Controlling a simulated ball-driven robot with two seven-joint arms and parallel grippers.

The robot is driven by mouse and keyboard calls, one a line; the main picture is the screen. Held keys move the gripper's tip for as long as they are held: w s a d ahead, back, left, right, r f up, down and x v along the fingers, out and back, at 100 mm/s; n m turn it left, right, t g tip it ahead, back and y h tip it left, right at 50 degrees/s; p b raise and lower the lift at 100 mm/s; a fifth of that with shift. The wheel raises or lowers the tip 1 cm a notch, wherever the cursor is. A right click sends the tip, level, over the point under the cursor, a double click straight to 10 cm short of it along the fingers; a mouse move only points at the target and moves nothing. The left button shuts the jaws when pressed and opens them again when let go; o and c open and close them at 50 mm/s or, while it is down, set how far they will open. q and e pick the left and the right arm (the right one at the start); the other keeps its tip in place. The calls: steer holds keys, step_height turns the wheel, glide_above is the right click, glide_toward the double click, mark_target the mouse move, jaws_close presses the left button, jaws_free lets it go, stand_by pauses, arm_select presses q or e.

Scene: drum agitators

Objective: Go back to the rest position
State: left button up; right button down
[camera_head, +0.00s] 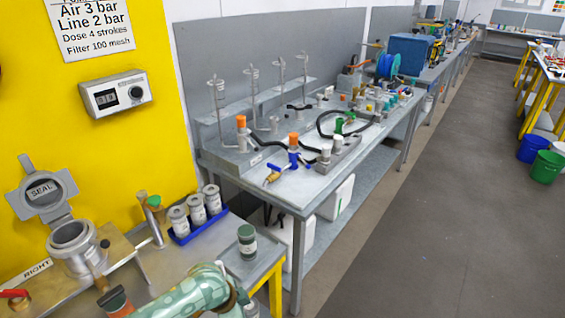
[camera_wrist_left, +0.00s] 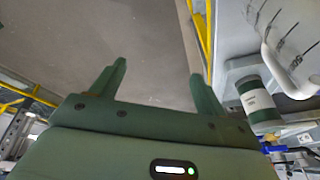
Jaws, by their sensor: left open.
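My left gripper (camera_wrist_left: 158,69) shows in the left wrist view with its two green fingers spread apart. Nothing is between them; bare grey floor lies beyond. A green-lidded jar with a white label (camera_wrist_left: 257,100) shows to the right of the fingers, apart from them. In the head view a pale green arm link of mine crosses the bottom edge, and the fingers cannot be made out there. My right gripper is in neither view.
In the head view the green-lidded jar (camera_head: 247,242) stands near the front bench corner, close to my arm. A blue tray (camera_head: 195,232) holds grey canisters behind it. A steel pot with an open SEAL lid (camera_head: 42,190) stands left. Open floor (camera_head: 440,240) lies right.

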arm_select(q)
steer(key=s+a+f+n+y+b, duration=0.1)
steer(key=s+a+f+n, duration=0.2)
steer(key=f, duration=0.4)
steer(key=s+a+f+n, duration=0.2)
steer(key=s+a+f, duration=0.1)
steer(key=s+f, duration=0.3)
steer(key=s+a+f+n+y+b, duration=0.1)
steer(key=s+a+f+n, duration=0.15)
steer(key=f, duration=0.55)
steer(key=s+a+f+n, duration=0.1)
steer(key=s+a+f, duration=0.2)
steer(key=s, duration=1.2)
steer(key=s+a+f+n+g+y+b, duration=0.1)
steer(key=s+a+f, duration=0.2)
steer(key=s+f, duration=0.4)
steer(key=s, duration=0.7)
steer(key=shift+s+a+f+n, duration=0.2)
steer(key=shift+s+f+n, duration=0.15)
